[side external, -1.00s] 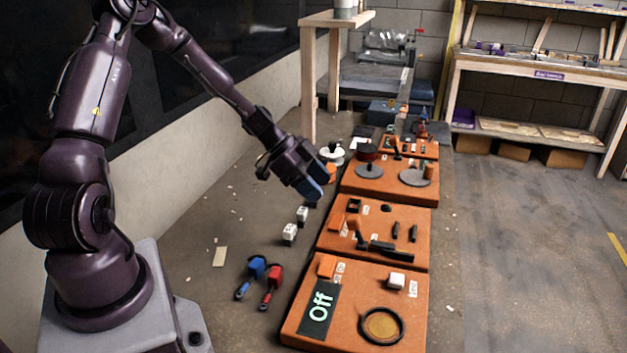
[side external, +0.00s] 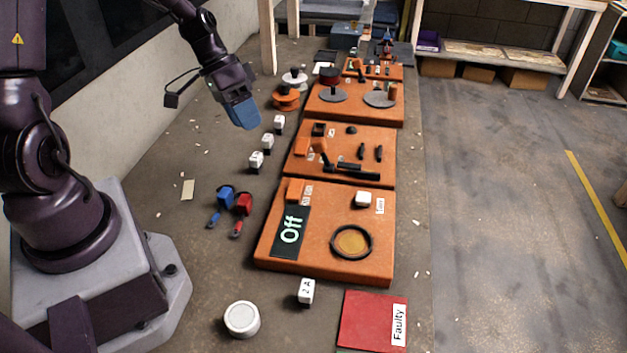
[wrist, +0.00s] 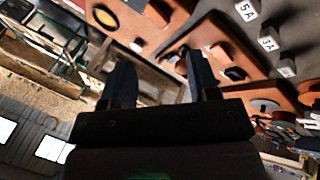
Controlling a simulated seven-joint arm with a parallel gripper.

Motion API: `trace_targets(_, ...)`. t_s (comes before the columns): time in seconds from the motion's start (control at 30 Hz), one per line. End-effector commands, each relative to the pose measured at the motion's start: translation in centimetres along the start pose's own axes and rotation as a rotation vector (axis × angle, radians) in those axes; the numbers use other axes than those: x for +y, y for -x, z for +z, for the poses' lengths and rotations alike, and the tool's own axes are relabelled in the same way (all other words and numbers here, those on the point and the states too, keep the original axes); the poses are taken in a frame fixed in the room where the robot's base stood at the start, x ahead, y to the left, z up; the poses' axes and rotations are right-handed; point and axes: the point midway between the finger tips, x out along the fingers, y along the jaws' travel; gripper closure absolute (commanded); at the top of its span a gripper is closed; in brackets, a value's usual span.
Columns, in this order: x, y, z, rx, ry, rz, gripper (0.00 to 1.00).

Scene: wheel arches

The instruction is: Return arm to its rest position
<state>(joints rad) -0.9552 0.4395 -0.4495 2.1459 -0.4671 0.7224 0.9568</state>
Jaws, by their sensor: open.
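My gripper (side external: 243,118) is in the air at the left of the row of orange boards, near several white cubes (side external: 256,161). In the wrist view my gripper (wrist: 162,75) has its two dark fingers apart, with nothing between them. The nearest orange board (side external: 325,235) bears a black "Off" panel (side external: 290,231), a white block (side external: 363,199) and a black ring (side external: 352,242). My arm is bent, with the forearm sloping down to the gripper.
Blue and red connectors (side external: 226,196) lie on the bench left of the boards. A white round container (side external: 242,319), a white cube (side external: 306,290) and a red "Faulty" mat (side external: 372,320) are at the front. Orange and white spools (side external: 286,97) stand beyond the gripper. Open floor lies right of the bench.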

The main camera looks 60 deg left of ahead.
Motion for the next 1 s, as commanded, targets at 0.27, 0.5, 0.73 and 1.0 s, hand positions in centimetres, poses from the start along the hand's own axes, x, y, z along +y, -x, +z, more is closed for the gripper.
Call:
trace_targets(0.27, 6.4, 6.1, 3.8, -0.085, 0.217, -0.332, 0.45)
trace_targets(0.5, 11.7, 10.6, 6.5, 0.07, 0.217, -0.496, 0.45)
trace_targets(0.73, 15.9, 13.0, 7.8, 0.234, 0.027, -0.483, 0.45)
trace_targets(1.0, 18.0, 13.5, 7.8, 0.281, -0.067, -0.447, 0.45)
